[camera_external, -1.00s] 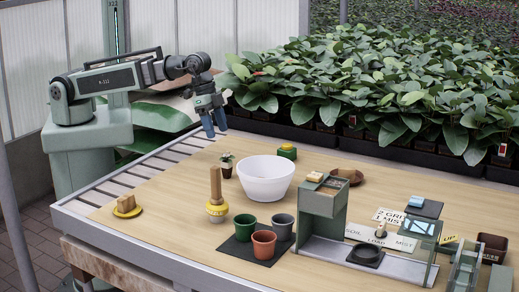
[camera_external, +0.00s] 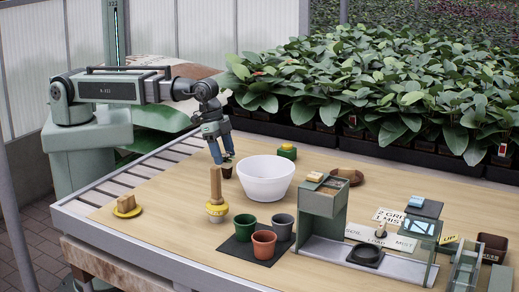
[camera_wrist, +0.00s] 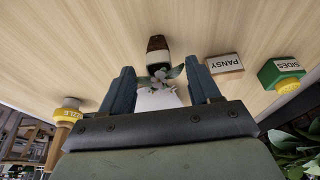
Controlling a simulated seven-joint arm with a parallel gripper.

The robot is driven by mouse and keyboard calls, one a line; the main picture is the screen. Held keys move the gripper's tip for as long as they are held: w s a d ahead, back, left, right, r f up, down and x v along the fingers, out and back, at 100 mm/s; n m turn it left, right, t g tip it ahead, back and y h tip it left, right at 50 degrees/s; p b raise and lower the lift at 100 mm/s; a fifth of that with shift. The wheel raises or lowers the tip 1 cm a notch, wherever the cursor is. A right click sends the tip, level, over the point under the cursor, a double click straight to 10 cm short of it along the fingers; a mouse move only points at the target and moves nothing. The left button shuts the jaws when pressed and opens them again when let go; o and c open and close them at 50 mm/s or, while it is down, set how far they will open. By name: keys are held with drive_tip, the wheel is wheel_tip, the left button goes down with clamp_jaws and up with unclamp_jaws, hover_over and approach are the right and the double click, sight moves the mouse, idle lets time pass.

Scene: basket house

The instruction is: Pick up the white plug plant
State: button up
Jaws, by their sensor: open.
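The plug plant is a small dark brown pot with green leaves. In the external view only its pot (camera_external: 227,172) shows, below my gripper (camera_external: 223,158), whose fingers hide most of the leaves. In the wrist view the plug plant (camera_wrist: 158,46) lies just ahead of my gripper (camera_wrist: 162,82), with its leaves and small pale blooms between the two fingertips. The blue-grey fingers are open, with a gap on both sides of the leaves. The pot stands on the table beyond the fingertips. A white shape shows behind the leaves; I cannot tell what it is.
A white bowl (camera_external: 266,180) stands close right of the plant. A yellow-based wooden-handled tool (camera_external: 216,195) stands in front. A PANSY block (camera_wrist: 225,67) and a green block with a yellow top (camera_wrist: 282,75) lie nearby. Several pots sit on a dark mat (camera_external: 243,250).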

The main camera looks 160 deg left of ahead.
sight(226, 161)
drive_tip(key=shift+x, duration=2.5)
drive_tip(key=shift+w+a, duration=0.1)
drive_tip(key=shift+w, duration=0.05)
drive_tip(key=shift+c, duration=0.3)
drive_tip(key=c, duration=1)
drive_tip(key=shift+o, duration=0.2)
drive_tip(key=shift+r, duration=0.15)
